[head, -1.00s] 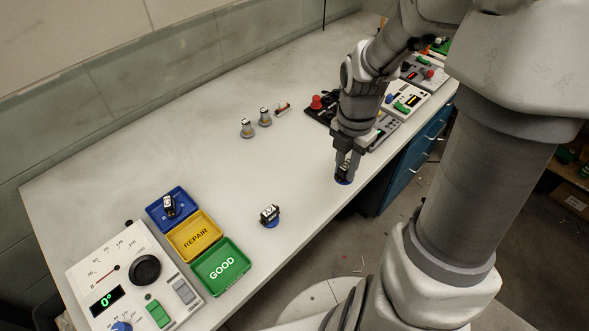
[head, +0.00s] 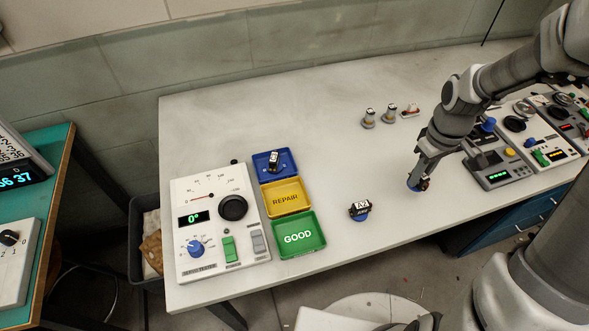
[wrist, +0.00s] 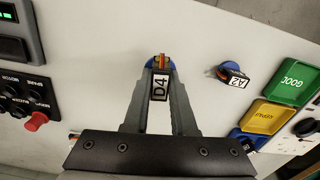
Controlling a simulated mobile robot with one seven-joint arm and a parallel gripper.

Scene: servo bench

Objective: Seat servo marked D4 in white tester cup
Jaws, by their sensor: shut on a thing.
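My gripper (head: 421,180) is shut on the servo marked D4 (wrist: 160,88), whose white label faces the wrist camera. The white tester (head: 185,222) stands at the left of the bench in the head view, well apart from my gripper. It has a 0° display, a dial, a blue knob and switches. Its large black round fitting (head: 233,207) may be the cup; its inside is unclear.
A servo marked A2 (head: 360,209) sits on a blue base between my gripper and the trays. Blue (head: 291,155), yellow REPAIR (head: 285,211) and green GOOD (head: 281,252) trays line the tester's right side. The blue one holds a servo (head: 274,162). Other panels (head: 497,172) stand right.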

